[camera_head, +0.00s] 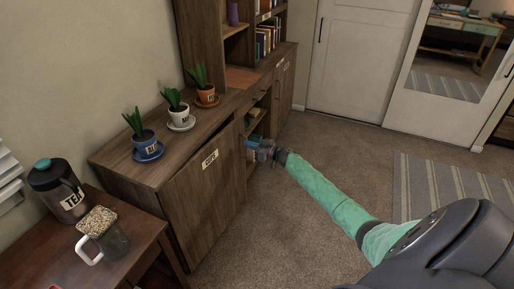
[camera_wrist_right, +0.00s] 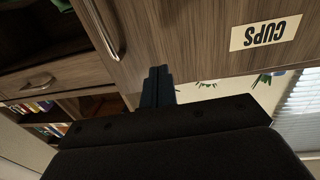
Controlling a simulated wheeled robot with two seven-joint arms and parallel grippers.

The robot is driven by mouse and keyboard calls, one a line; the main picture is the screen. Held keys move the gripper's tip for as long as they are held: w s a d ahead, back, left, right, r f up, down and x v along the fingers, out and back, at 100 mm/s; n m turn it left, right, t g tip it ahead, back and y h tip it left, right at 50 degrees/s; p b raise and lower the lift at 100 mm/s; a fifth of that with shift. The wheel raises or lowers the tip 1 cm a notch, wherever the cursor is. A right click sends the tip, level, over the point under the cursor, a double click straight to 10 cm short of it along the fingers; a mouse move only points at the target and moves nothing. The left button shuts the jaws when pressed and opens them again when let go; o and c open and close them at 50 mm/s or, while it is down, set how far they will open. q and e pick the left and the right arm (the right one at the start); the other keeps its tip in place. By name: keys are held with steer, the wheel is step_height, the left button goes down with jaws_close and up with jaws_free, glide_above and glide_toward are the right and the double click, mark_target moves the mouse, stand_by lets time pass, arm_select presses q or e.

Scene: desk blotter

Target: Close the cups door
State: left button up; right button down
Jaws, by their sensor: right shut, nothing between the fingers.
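The cups door (camera_head: 205,195) is a brown wooden panel at the front of the low cabinet, with a white CUPS label (camera_head: 210,159). My right gripper (camera_head: 253,147) is at the door's right edge, shut and empty. Its dark fingers (camera_wrist_right: 157,85) overlap the door's edge in the wrist view; contact is unclear. My left gripper is not in view.
Potted plants (camera_head: 180,108) on saucers stand on the cabinet top (camera_head: 140,172). Open shelves (camera_head: 257,120) lie right of the door. A side table (camera_head: 150,232) with a TEA jar (camera_head: 62,190) and a filled mug (camera_head: 103,240) stands left. The carpet (camera_head: 300,220) in front is clear.

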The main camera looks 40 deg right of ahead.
mark_target(233, 139)
steer(key=x, duration=0.5)
steer(key=shift+w, duration=0.2)
steer(key=shift+w+a, duration=0.2)
steer(key=shift+w, duration=0.1)
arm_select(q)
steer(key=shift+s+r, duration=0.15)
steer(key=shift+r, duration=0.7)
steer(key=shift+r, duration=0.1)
arm_select(e)
steer(key=shift+w, duration=0.1)
